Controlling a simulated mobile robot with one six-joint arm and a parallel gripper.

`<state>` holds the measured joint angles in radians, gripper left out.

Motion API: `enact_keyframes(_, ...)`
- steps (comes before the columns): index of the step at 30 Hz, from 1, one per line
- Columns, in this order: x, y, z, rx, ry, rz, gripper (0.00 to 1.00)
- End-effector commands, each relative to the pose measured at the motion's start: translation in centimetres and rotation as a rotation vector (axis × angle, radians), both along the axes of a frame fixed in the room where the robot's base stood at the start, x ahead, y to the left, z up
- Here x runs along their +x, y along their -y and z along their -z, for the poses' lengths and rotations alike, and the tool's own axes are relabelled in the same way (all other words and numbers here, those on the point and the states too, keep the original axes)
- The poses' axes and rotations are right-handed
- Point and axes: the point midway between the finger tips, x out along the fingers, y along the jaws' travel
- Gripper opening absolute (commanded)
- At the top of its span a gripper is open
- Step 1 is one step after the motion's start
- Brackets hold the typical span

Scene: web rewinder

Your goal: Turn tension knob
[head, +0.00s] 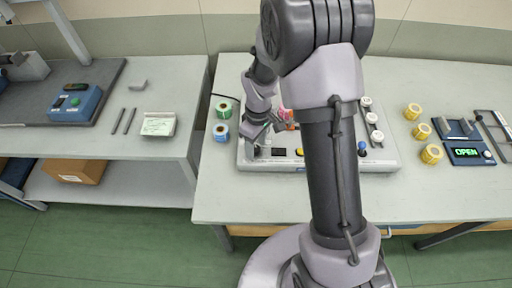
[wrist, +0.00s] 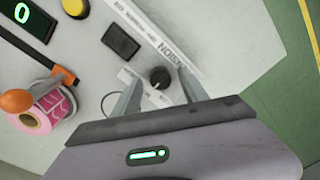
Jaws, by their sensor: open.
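The black round tension knob (wrist: 160,78) sits on the light panel of the rewinder (head: 320,165), beside a strip with partly readable dark lettering. In the wrist view my gripper (wrist: 158,83) is open, with one finger on each side of the knob. I cannot tell whether the fingers touch it. In the head view my gripper (head: 256,143) is low over the left front of the machine, and the knob is hard to make out there.
The wrist view shows a black rectangular switch (wrist: 121,40), a yellow button (wrist: 76,8), an orange-ended lever (wrist: 18,101) and a pink roll (wrist: 48,110) nearby. Green and blue label rolls (head: 222,131) stand left of the machine. Yellow rolls (head: 431,153) stand at right.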

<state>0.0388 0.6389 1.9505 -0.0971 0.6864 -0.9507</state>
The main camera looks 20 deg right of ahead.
Motion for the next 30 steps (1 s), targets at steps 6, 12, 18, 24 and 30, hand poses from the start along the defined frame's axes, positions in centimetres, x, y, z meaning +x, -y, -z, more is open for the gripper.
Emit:
enact_keyframes(6, -0.02, -0.02, 0.17, 0.0, 0.0, 0.001, 0.52)
enact_keyframes(12, -0.02, -0.03, 0.15, 0.0, 0.0, 0.001, 0.24)
enact_keyframes(18, -0.02, -0.03, 0.15, 0.0, 0.0, 0.001, 0.0)
enact_keyframes(24, -0.03, -0.02, 0.16, 0.001, -0.001, 0.023, 0.0)
enact_keyframes(30, -0.06, -0.03, 0.19, 0.001, -0.001, 0.118, 0.0)
